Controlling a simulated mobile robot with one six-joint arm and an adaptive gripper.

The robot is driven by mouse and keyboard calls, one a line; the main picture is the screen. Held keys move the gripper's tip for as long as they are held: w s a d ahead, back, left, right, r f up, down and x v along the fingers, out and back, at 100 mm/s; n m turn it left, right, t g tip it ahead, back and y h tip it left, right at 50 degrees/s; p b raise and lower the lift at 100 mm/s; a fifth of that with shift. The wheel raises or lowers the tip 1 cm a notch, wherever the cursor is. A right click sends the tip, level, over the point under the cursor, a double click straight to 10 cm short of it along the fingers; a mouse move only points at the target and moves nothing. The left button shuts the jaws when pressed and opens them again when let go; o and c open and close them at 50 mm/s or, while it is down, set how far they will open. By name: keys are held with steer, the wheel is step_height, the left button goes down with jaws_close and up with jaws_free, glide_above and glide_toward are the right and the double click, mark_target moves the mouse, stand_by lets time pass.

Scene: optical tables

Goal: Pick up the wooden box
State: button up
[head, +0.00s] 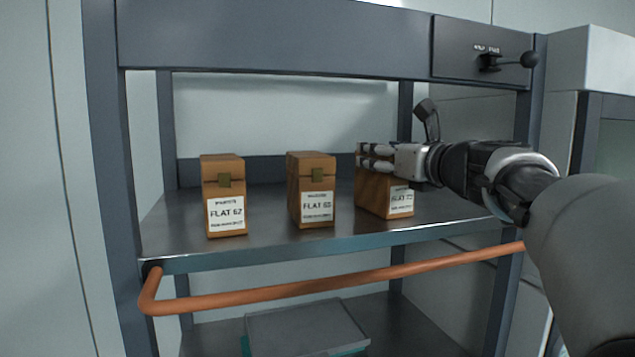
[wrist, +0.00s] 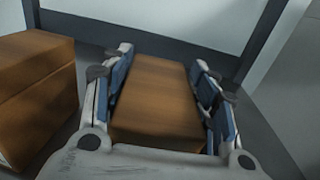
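Three wooden boxes with white labels stand in a row on a metal shelf. The left box (head: 224,190) is marked FLAT 62, and the middle box (head: 311,185) stands beside it. The right box (head: 384,196) is partly hidden behind my gripper (head: 376,156). In the wrist view, the right box (wrist: 160,100) lies between the two blue-padded fingers of my gripper (wrist: 163,78). Narrow gaps seem to show beside it, and I cannot tell whether the pads touch it. The middle box (wrist: 35,95) is at the left of the wrist view.
An orange rail (head: 330,287) runs along the front, below the shelf edge (head: 330,243). A grey lidded container (head: 305,328) sits on the lower shelf. A dark upright post (head: 527,120) stands right of the boxes. A lever panel (head: 480,52) is above.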

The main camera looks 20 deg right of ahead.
steer(key=shift+s+r, duration=0.2)
steer(key=shift+s, duration=0.25)
steer(key=shift+c, duration=1.3)
steer(key=shift+w, duration=0.25)
steer(key=c, duration=0.4)
steer(key=shift+s, duration=0.15)
jaws_close()
steer(key=shift+r, duration=0.1)
steer(key=shift+r, duration=0.15)
